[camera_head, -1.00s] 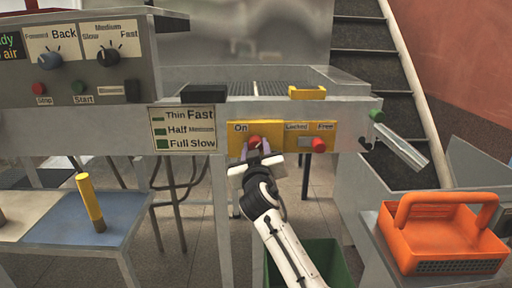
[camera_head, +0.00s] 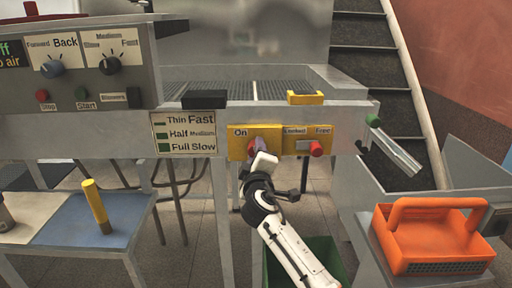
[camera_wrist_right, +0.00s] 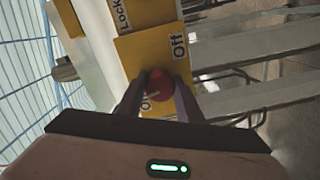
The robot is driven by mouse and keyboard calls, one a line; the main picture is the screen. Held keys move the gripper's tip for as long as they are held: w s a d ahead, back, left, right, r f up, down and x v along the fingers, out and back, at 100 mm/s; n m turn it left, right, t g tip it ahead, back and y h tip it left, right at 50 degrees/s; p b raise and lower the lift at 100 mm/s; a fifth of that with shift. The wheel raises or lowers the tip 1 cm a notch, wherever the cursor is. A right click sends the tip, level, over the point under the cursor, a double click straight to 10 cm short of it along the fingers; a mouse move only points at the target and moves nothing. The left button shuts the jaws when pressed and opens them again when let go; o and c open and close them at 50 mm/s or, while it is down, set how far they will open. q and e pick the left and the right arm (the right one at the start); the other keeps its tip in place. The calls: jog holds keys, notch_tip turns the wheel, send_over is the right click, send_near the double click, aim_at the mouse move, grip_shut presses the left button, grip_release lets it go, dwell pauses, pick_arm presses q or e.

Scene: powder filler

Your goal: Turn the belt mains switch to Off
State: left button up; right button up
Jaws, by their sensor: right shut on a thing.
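The belt mains switch is a red knob (camera_wrist_right: 160,79) on a yellow plate (camera_head: 237,151) at the front of the machine. The plate carries an "On" label (camera_head: 241,133) and, in the right wrist view, an "Off" label (camera_wrist_right: 178,46). My right gripper (camera_head: 256,148) is at the switch. In the wrist view its two fingers (camera_wrist_right: 160,92) sit on either side of the knob, shut on it. In the head view the gripper hides most of the knob, and the "Off" label does not show. My left gripper is not in view.
A "Locked/Free" plate with a red knob (camera_head: 316,148) is just right of the switch. A control panel (camera_head: 75,75) is at the upper left. An orange basket (camera_head: 432,240) stands at the right, and a green bin (camera_head: 322,258) is below.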

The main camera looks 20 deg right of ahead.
jog(key=n+p, duration=0.2)
jog(key=n, duration=0.1)
jog(key=shift+r+n, duration=0.15)
jog(key=shift+n, duration=0.15)
jog(key=shift+n+p, duration=0.65)
jog(key=shift+n, duration=0.85)
jog(key=o, duration=1)
jog(key=shift+o, duration=0.2)
jog(key=v, duration=1)
jog(key=shift+s, duration=0.15)
